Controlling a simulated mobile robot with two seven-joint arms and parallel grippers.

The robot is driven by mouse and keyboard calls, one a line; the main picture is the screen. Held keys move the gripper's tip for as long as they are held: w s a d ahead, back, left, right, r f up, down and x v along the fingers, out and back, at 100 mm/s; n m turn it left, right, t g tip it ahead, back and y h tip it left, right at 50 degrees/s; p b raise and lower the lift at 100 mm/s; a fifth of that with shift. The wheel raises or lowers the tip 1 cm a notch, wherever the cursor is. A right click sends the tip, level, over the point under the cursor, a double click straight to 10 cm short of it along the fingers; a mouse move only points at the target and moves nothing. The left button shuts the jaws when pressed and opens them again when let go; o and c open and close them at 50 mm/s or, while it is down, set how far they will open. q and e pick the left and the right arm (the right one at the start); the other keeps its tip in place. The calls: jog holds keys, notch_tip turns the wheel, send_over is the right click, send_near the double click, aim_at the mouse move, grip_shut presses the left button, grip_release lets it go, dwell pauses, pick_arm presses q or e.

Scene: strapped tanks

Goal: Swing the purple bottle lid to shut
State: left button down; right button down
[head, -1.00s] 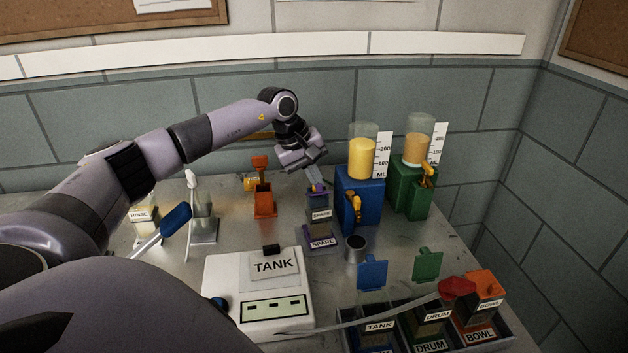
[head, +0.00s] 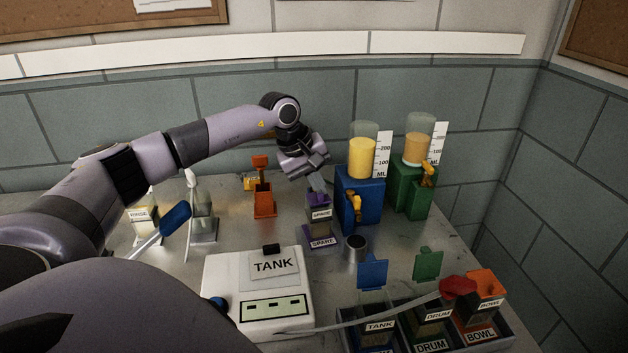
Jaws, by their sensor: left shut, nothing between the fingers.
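The purple-lidded bottle (head: 320,228) stands upright on the table in the middle of the head view, with SPARE labels on its body and its base. Its purple lid (head: 319,200) lies across the top of the bottle and looks flat or nearly so; I cannot tell whether it is fully seated. My left gripper (head: 318,186) is shut and empty, pointing down at the lid from above and behind. Its fingertips are at or just above the lid; contact is not clear. My right gripper is not in view.
Blue (head: 359,203) and green (head: 411,195) dispensers stand to the right of the bottle. A metal cup (head: 356,248) is close in front. An orange open-lidded bottle (head: 263,200) stands to the left. A white TANK device (head: 258,295) and a rack of labelled bottles are nearer.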

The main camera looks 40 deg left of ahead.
pick_arm(q)
jog(key=shift+d+f, duration=0.15)
dwell(0.3)
jog(key=shift+r+p, duration=1.45)
jog(key=shift+r, duration=0.85)
jog(key=shift+r+p, duration=0.35)
jog(key=shift+r, duration=0.4)
jog(key=shift+s, duration=0.1)
jog(key=shift+d+f, duration=0.1)
